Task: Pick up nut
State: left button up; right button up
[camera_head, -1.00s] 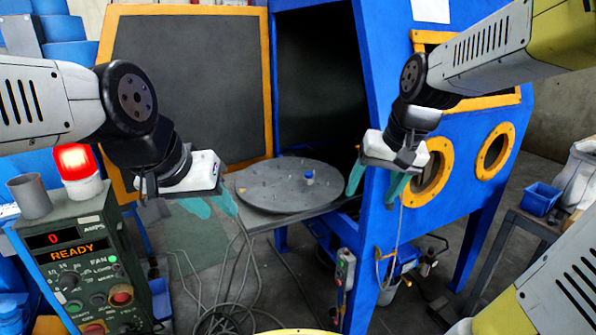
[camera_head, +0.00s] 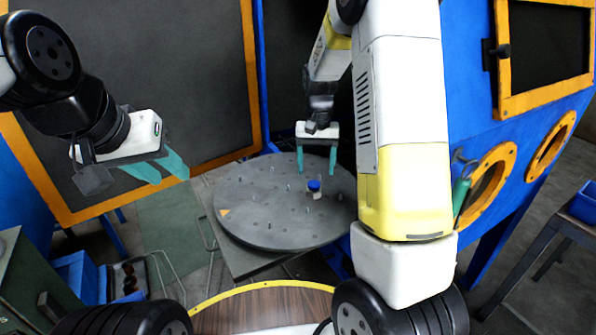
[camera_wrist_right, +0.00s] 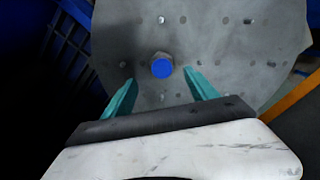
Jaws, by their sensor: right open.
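The nut (camera_head: 314,186) has a blue top and a grey metal body. It sits on the round grey turntable (camera_head: 240,212), right of its middle, among short pegs. In the right wrist view the nut (camera_wrist_right: 162,66) lies ahead of the fingertips, roughly between their lines. My right gripper (camera_head: 317,172) is open and empty, just behind and above the nut in the head view; its teal fingers also show in the right wrist view (camera_wrist_right: 160,80). My left gripper (camera_head: 166,172) is at the left, away from the turntable, its teal fingers apart and nothing between them.
The turntable stands before the blue blasting cabinet (camera_head: 458,110). Its open door (camera_head: 140,80) with an orange frame is at the left. A wooden round surface (camera_head: 265,308) is at the bottom. A blue bin (camera_head: 585,203) stands at the right.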

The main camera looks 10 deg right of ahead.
aim_at(314, 183)
jog(key=f, duration=0.7)
jog(key=shift+a+f, duration=0.2)
jog(key=shift+f, duration=0.1)
grip_shut()
